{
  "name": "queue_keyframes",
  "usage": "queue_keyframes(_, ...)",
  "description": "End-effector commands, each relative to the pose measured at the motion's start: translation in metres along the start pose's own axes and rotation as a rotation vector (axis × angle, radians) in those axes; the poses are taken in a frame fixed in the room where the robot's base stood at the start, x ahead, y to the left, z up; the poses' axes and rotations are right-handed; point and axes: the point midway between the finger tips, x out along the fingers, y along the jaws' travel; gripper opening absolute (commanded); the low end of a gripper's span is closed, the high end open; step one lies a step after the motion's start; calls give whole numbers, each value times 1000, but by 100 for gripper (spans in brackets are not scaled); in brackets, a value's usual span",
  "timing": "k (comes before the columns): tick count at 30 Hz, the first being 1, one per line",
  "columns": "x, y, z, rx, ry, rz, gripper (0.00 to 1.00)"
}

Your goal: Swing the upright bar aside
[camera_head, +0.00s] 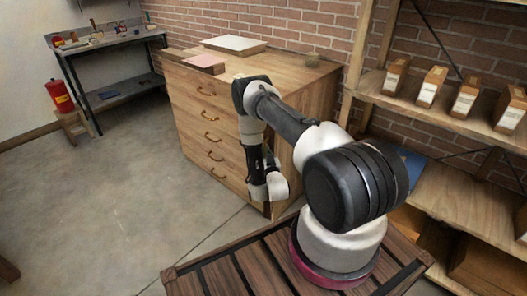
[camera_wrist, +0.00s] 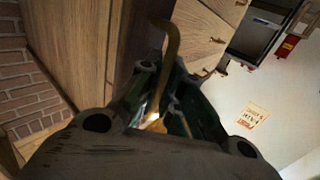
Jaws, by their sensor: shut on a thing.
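A curved brass-coloured bar (camera_wrist: 174,42) shows in the wrist view, rising between the fingers of my gripper (camera_wrist: 168,82). My gripper is shut on this bar, and its lower part is partly hidden by the fingers. The bar stands in front of the wooden drawer cabinet (camera_wrist: 118,60). In the head view the wrist is at the near right corner of the drawer cabinet (camera_head: 203,105); the fingers and the bar are hidden behind my arm there.
Wooden shelves (camera_head: 465,185) with several boxes stand close on the right. A flat box (camera_head: 235,45) lies on the cabinet top. The floor (camera_head: 110,210) left of the cabinet is clear.

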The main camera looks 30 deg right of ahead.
Motion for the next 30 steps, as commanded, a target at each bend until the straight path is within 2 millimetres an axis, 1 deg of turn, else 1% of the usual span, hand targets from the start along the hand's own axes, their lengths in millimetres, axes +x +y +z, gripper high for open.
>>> queue_keyframes(1,-3,6,0,0,-3,-35,0)
queue_keyframes(12,-19,20,-1,-1,-1,-382,0)
queue_keyframes(30,-32,49,0,-8,-6,-957,0)
